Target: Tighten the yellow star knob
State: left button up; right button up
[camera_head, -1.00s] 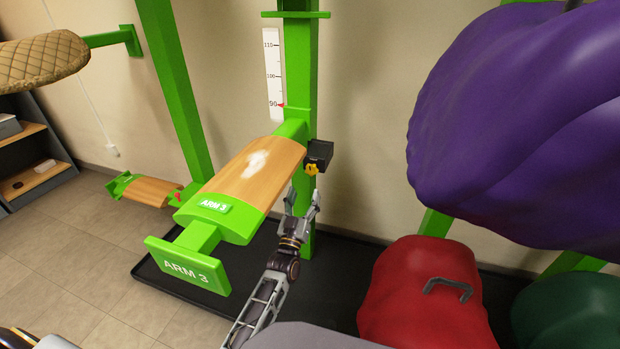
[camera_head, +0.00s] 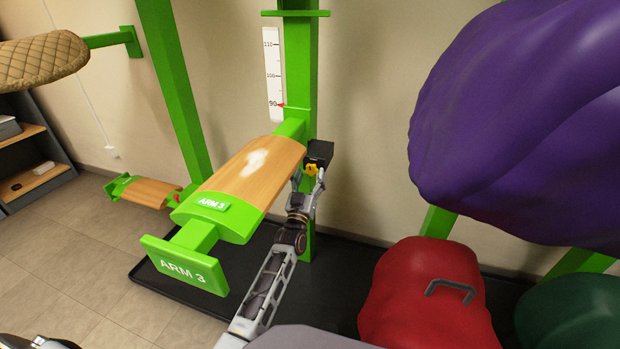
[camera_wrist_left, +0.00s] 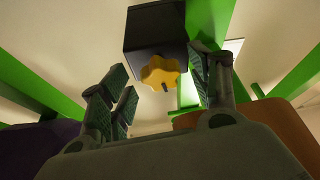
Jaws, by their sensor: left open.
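In the left wrist view the knob (camera_wrist_left: 160,72) is between and beyond the two open fingers (camera_wrist_left: 160,95), under the black box (camera_wrist_left: 156,32). No contact between fingers and knob shows there. My right gripper is not in view.
The green post (camera_head: 300,70) carries a scale (camera_head: 273,75) with a red pointer near 90. A purple covered shape (camera_head: 520,120) hangs at the right, above a red one (camera_head: 422,295) and a green one (camera_head: 570,310). A black tray (camera_head: 340,290) lies on the floor.

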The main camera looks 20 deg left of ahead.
pick_arm(q)
jog(key=shift+w+r, duration=0.1)
jog(key=shift+w, duration=0.05)
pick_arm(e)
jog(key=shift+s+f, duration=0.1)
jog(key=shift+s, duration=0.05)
pick_arm(q)
jog(key=shift+c, duration=0.2)
jog(key=c, duration=1)
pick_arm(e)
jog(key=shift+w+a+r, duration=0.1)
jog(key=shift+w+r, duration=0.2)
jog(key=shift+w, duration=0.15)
pick_arm(q)
jog(key=shift+o, duration=0.2)
jog(key=shift+m, duration=0.4)
jog(key=shift+m+p, duration=0.3)
jog(key=shift+p, duration=0.05)
jog(key=shift+m+h, duration=0.5)
jog(key=shift+h, duration=0.1)
jog(key=o, duration=0.8)
jog(key=shift+o, duration=1)
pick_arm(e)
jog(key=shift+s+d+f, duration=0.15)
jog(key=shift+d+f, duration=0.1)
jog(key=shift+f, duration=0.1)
